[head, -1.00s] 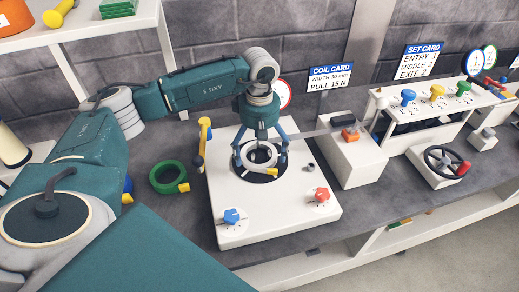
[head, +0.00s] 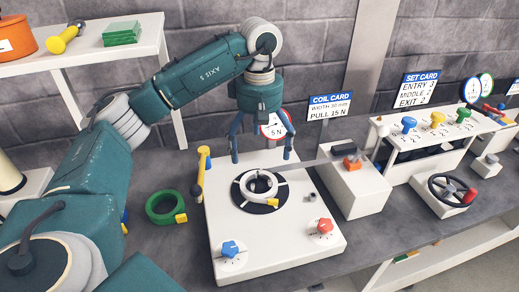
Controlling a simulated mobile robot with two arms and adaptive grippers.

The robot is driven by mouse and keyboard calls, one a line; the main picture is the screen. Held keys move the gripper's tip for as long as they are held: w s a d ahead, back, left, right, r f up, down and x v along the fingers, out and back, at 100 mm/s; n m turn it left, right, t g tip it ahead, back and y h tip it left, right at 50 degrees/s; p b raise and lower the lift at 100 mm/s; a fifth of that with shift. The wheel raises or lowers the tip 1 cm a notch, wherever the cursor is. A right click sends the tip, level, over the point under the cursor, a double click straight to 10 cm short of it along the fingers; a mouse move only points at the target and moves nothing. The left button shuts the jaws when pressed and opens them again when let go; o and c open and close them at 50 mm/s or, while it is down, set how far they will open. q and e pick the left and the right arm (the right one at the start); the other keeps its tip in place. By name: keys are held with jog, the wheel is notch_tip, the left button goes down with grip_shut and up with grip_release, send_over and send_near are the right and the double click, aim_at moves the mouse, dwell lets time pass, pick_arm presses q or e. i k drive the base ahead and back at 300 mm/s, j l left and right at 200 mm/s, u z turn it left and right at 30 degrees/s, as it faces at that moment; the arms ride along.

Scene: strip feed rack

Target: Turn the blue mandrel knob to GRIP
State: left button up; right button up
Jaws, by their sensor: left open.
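The blue mandrel knob (head: 230,249) is star-shaped and sits on a dial at the front left corner of the white unit (head: 275,240). Its dial marks are too small to read. A white coil (head: 260,185) with a yellow tag lies around the mandrel on the black disc of that unit. My left gripper (head: 262,157) is open and empty, above and behind the coil, fingers pointing down and apart from it. My right gripper is not in view.
A red knob (head: 324,227) sits at the unit's front right. A yellow-ended lever (head: 203,165) stands at its left edge. A green coil (head: 166,207) lies on the bench to the left. A box with an orange clamp (head: 352,162) stands right.

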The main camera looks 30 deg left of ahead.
aim_at(229, 249)
jog(key=k+l, duration=1.2)
jog(key=k, duration=0.05)
